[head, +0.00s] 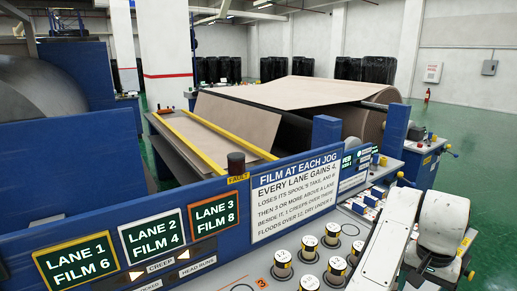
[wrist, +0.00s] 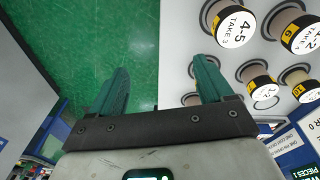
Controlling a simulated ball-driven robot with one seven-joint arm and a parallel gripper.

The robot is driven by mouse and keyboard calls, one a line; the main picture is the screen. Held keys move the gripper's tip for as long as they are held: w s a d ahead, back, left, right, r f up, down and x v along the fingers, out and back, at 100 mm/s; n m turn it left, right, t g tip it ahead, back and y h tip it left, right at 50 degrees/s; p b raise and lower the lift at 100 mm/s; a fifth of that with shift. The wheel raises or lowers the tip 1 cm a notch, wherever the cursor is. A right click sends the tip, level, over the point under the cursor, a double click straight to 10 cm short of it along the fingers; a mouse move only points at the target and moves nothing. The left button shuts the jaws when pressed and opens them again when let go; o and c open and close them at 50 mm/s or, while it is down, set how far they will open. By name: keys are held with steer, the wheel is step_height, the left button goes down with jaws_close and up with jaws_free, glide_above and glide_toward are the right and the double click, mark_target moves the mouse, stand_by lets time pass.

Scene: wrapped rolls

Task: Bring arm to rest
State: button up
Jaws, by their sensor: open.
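My gripper (wrist: 161,66) shows in the wrist view with its two green fingers spread wide and nothing between them. Green floor lies beyond the left finger, and the edge of a white panel (wrist: 177,60) lies beyond the right one. My white arm (head: 433,228) is at the lower right of the head view, folded beside the console. The gripper's fingers cannot be made out in the head view.
Labelled spools (head: 308,246) stand on the console top, close left of my arm; a spool marked 4-5 (wrist: 233,26) is near the right finger. A blue machine (head: 85,150) with lane signs and a large brown roll (head: 372,125) stand behind. Green floor (head: 470,135) is open at right.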

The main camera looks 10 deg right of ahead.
steer(key=s+f+n+t+h, duration=0.1)
steer(key=s+f+n+h, duration=0.3)
steer(key=s+f, duration=0.45)
steer(key=s+a+f+n+y, duration=0.2)
steer(key=s+a+f+n, duration=0.1)
steer(key=s+a+f, duration=0.2)
steer(key=s+a+f+n+y, duration=0.3)
steer(key=s+a+f+n, duration=0.1)
steer(key=s+a, duration=0.6)
steer(key=shift+a+f, duration=0.9)
steer(key=shift+a, duration=0.15)
